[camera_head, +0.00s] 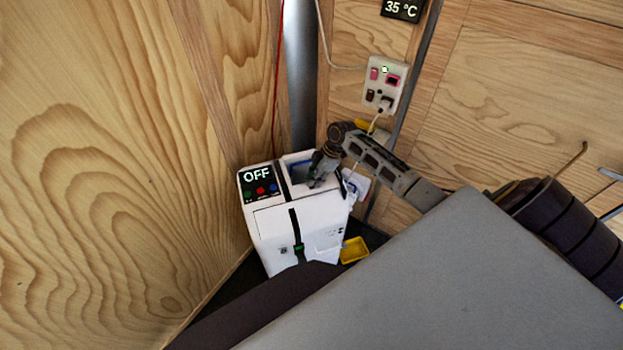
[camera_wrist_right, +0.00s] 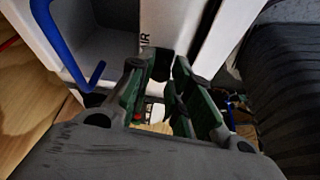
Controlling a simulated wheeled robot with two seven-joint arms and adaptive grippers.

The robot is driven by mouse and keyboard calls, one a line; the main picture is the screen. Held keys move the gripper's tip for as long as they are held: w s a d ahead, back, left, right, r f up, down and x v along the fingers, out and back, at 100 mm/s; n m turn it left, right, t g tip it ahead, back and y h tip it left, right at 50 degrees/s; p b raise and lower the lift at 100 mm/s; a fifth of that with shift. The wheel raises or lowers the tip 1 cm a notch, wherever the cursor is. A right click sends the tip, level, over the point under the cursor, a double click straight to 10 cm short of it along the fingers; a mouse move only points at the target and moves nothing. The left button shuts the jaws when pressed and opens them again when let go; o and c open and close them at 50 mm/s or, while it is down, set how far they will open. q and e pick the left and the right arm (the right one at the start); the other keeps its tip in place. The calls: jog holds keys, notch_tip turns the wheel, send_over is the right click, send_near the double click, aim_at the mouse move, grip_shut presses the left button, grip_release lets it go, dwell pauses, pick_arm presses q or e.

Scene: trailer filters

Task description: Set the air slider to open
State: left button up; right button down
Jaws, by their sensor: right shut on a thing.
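The white machine (camera_head: 304,226) stands in the corner, with a display reading OFF (camera_head: 257,176) on its top left. My right gripper (camera_head: 317,178) is at the right part of its top. In the right wrist view a white panel (camera_wrist_right: 190,22) carries the letters AIR. My right gripper (camera_wrist_right: 166,74) is shut on a small dark piece (camera_wrist_right: 162,64) beside these letters, apparently the air slider's knob. The fingers hide part of it, and I cannot read its position. My left gripper is not in view.
A blue handle (camera_wrist_right: 62,45) is left of the gripper in the wrist view. A yellow tray (camera_head: 354,250) lies by the machine's lower right. A wall panel with switches (camera_head: 384,84) hangs behind. Wooden walls close in the corner. A grey surface (camera_head: 430,285) fills the front right.

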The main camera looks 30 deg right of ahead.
jog(key=d, duration=0.2)
jog(key=s+d+p, duration=0.1)
jog(key=d, duration=0.1)
jog(key=shift+d, duration=0.1)
jog(key=shift+s+d, duration=0.15)
jog(key=shift+d, duration=0.3)
jog(key=c, duration=1.3)
grip_release()
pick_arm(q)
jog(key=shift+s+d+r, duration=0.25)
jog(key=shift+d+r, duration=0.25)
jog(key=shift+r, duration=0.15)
pick_arm(e)
jog(key=shift+r, duration=0.1)
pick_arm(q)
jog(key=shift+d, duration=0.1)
pick_arm(e)
jog(key=v, duration=1.2)
